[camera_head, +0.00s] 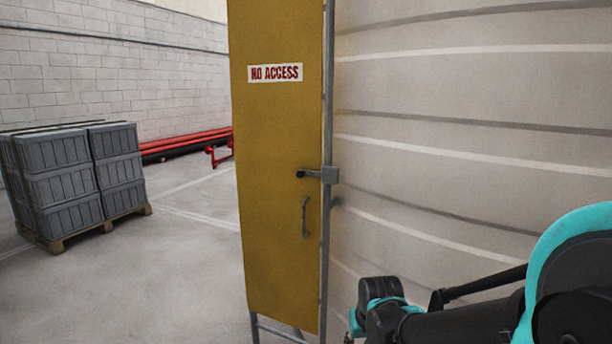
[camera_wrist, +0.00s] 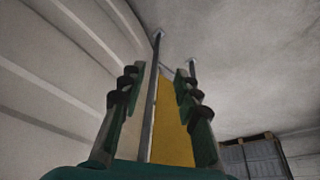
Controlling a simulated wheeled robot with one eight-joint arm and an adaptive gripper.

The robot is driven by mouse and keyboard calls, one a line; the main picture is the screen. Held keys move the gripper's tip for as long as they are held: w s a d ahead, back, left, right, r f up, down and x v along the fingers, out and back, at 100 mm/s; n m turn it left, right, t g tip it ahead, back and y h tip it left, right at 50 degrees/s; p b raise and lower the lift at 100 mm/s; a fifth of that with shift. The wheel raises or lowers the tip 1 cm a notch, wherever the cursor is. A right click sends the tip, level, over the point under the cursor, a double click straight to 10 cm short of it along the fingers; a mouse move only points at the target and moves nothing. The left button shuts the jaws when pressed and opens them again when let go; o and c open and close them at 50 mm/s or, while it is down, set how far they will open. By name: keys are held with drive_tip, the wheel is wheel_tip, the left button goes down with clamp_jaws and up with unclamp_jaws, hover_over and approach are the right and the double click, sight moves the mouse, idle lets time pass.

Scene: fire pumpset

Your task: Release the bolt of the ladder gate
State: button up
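The ladder gate (camera_head: 282,130) is a tall yellow panel with a red-on-white "NO ACCESS" sign, mounted on a grey ladder. Its bolt (camera_head: 325,174) is a grey block with a dark knob pointing left, on the gate's right edge, above a small grey pull handle (camera_head: 305,217). In the wrist view, my gripper (camera_wrist: 156,75) is open and empty. Beyond its fingers are a grey ladder rail (camera_wrist: 150,105) and the yellow gate (camera_wrist: 172,125). I cannot make out the bolt there.
A large pale curved wall with bands (camera_head: 460,120) stands right of the ladder. Grey crates (camera_head: 75,175) are stacked on a wooden pallet (camera_head: 95,228) at left. Red pipes (camera_head: 185,140) lie along the back wall. Floor between the crates and gate is clear.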

drive_tip(key=shift+m+y, duration=0.8)
drive_tip(key=shift+y, duration=0.1)
drive_tip(key=w+r, duration=0.1)
drive_tip(key=w, duration=0.1)
drive_tip(key=w+a+r, duration=0.1)
drive_tip(key=w+r, duration=0.1)
drive_tip(key=w+a+r, duration=0.1)
drive_tip(key=w+r, duration=0.1)
drive_tip(key=shift+w+r, duration=0.15)
drive_tip(key=shift+w, duration=0.05)
clamp_jaws()
drive_tip(key=w+r+m+t+y, duration=0.1)
drive_tip(key=w+r+m+y, duration=0.1)
drive_tip(key=w+r, duration=0.6)
drive_tip(key=w+d+r+m+t+y, duration=0.1)
drive_tip(key=w+r, duration=0.7)
drive_tip(key=r, duration=0.8)
drive_tip(key=w+d+r+m+t+y, duration=0.1)
drive_tip(key=w+r+m+y, duration=0.2)
drive_tip(key=w+r+y, duration=0.2)
drive_tip(key=w+r, duration=0.3)
drive_tip(key=r, duration=0.4)
drive_tip(key=shift+d+t, duration=0.25)
drive_tip(key=shift+t, duration=0.15)
